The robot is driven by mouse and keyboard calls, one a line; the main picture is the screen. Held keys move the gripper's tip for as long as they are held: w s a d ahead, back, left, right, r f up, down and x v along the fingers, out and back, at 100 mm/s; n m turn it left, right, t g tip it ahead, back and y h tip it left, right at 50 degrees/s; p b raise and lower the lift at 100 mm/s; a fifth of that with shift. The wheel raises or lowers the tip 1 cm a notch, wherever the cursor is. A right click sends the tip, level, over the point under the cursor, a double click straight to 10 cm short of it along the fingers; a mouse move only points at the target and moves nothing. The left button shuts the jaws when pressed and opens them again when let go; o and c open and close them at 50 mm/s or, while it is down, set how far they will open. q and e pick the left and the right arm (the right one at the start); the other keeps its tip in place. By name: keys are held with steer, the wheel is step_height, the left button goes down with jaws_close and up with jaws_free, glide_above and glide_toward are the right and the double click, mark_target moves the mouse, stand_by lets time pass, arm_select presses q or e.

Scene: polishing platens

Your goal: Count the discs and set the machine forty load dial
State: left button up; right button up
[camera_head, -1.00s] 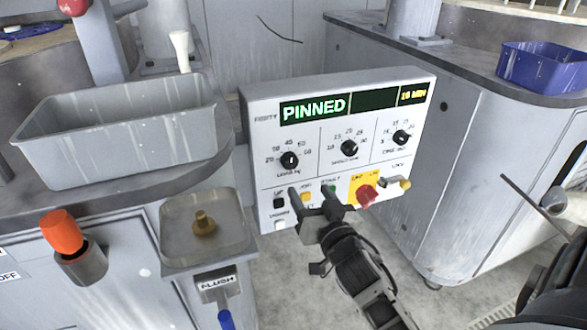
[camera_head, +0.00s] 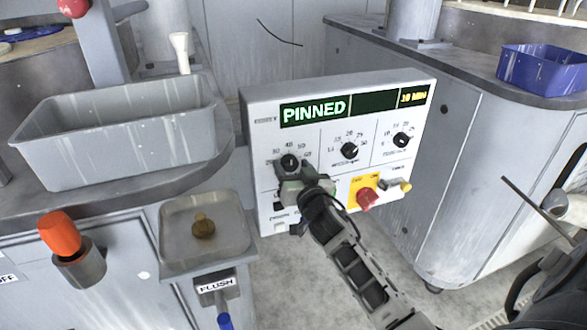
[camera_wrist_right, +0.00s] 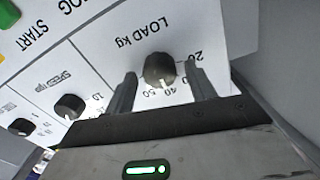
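The control panel (camera_head: 375,108) is a pale box with a lit display reading PINNED and 10 MIN. Its load dial (camera_head: 290,162) is a black knob at the left of three dials. My right gripper (camera_head: 293,180) is at that dial's lower edge. In the right wrist view the load knob (camera_wrist_right: 159,70) sits between the two open fingers, with visible gaps on both sides. Its white mark points near 40; the exact setting is unclear. A blue disc (camera_head: 32,33) lies at the far left, partly cut off by the frame. My left gripper is not in view.
A grey tray (camera_head: 115,135) stands left of the panel. A blue bin (camera_head: 543,70) is on the right counter; its contents are hidden. An orange-capped holder (camera_head: 62,235) is lower left.

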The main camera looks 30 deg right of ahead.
steer(key=c, duration=0.8)
steer(key=shift+o, duration=0.3)
steer(key=shift+n, duration=0.3)
steer(key=n, duration=0.3)
steer(key=shift+p, duration=0.35)
steer(key=shift+a+n, duration=0.1)
steer(key=shift+n, duration=2)
steer(key=o, duration=1)
